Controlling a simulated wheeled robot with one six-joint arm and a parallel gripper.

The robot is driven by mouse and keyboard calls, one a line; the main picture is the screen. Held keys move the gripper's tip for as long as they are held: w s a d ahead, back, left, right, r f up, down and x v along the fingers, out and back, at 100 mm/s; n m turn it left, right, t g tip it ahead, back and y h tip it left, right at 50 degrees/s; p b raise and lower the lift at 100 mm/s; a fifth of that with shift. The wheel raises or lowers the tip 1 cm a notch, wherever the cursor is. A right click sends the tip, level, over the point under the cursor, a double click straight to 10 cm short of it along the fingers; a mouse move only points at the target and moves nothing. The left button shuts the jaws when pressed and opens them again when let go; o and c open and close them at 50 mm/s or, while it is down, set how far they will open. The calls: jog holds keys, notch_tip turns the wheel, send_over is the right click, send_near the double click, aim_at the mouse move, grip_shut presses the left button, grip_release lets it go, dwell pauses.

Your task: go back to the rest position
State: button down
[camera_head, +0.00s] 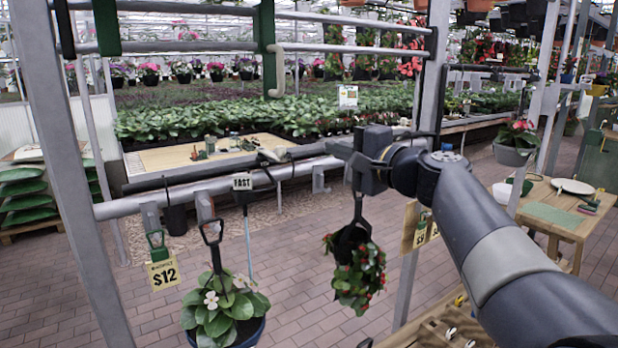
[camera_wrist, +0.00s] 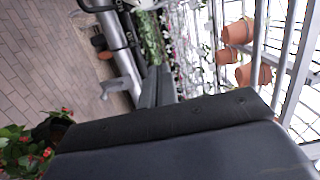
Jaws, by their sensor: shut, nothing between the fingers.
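My gripper (camera_head: 342,149) is raised at the horizontal grey rail (camera_head: 225,183), with my dark arm reaching up to it from the lower right. Its slim dark fingers show in the wrist view (camera_wrist: 157,82), shut together with nothing between them. A dark basket of red-flowered greenery (camera_head: 356,275) hangs just below my gripper in the head view. The upper end of its handle is close to the gripper; what it hangs on is hidden. The same plant shows at the lower left of the wrist view (camera_wrist: 22,150).
A white-flowered plant (camera_head: 222,303) in a blue pot hangs lower left, near a $12 sign (camera_head: 163,273). A grey post (camera_head: 75,170) stands left. A wooden table (camera_head: 560,219) stands right. Terracotta pots (camera_wrist: 238,32) show in the wrist view. Open brick floor lies below.

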jog(key=v, duration=0.3)
jog(key=shift+s+d+b, duration=0.25)
jog(key=shift+d+b, duration=0.05)
jog(key=shift+b, duration=0.1)
